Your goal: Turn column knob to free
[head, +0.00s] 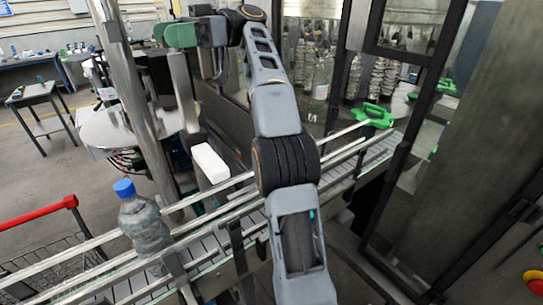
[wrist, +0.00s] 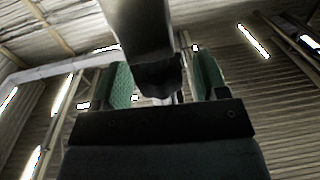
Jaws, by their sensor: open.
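My gripper (head: 181,35) is at the upper left of the head view, at the far end of my raised arm, with its green finger pads showing. In the wrist view my gripper (wrist: 163,72) is open, with one green pad on each side. A dark, knob-like part (wrist: 158,80) lies between the pads, at the end of a grey bar-shaped piece (wrist: 138,30). It looks like the column knob, but its marking or turned position cannot be read. I see gaps beside it; contact is not clear. In the head view I cannot make out the knob near the gripper.
A thick metal post (head: 128,88) stands left of my gripper. A conveyor with rails (head: 110,272) runs below my arm, carrying a blue-capped bottle (head: 143,222). A white block (head: 209,163) is beside it.

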